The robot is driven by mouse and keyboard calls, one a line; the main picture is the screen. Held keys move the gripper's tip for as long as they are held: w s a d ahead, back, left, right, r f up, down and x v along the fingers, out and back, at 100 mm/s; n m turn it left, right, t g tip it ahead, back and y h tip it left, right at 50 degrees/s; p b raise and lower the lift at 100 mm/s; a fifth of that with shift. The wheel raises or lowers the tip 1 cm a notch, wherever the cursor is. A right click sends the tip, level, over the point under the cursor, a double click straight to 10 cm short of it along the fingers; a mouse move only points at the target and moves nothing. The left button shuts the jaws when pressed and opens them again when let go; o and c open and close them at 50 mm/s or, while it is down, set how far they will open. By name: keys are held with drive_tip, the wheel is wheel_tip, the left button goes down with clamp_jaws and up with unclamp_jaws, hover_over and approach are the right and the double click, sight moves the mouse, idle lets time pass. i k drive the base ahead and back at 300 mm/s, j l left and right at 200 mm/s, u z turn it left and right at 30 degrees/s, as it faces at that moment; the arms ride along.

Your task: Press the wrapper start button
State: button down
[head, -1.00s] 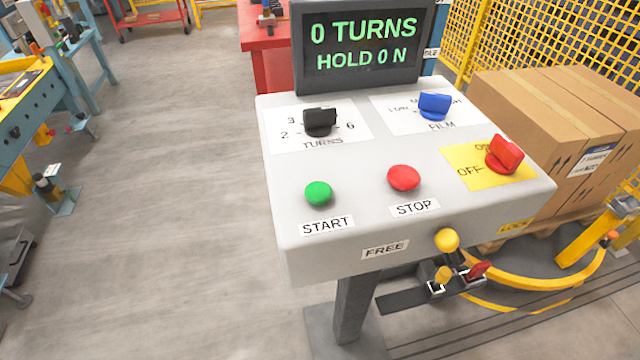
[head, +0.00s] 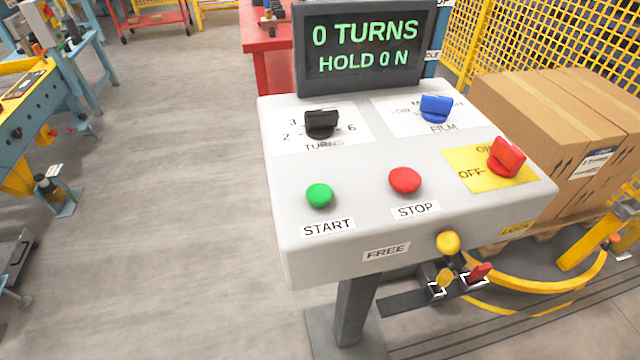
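The green START button (head: 320,195) sits at the front left of the grey control box (head: 350,230), above a label reading START. The red STOP button (head: 405,180) is to its right. The screen (head: 365,45) behind the box reads "0 TURNS" and "HOLD 0 N". A black TURNS knob (head: 321,122), a blue FILM knob (head: 436,107) and a red ON/OFF knob (head: 506,156) on a yellow plate are on the same top face. My gripper is not in view, and nothing covers the START button.
A yellow knob (head: 448,242) is on the box's front, beside a FREE label. Cardboard boxes (head: 545,125) stand on a pallet at right, near a yellow mesh fence (head: 520,35). A blue bench (head: 30,120) is at far left. The floor (head: 170,190) between is clear.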

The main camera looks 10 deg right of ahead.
sight(319, 195)
drive_tip(key=j+z, duration=0.1)
drive_tip(key=j, duration=0.3)
drive_tip(key=k+j+z, duration=0.15)
drive_tip(key=j, duration=0.25)
drive_tip(key=k+j+z, duration=0.1)
drive_tip(key=j, duration=0.3)
drive_tip(key=k+j+z, duration=0.15)
drive_tip(key=j, duration=0.2)
drive_tip(key=j+z, duration=0.1)
drive_tip(key=j, duration=0.3)
drive_tip(key=k, duration=0.05)
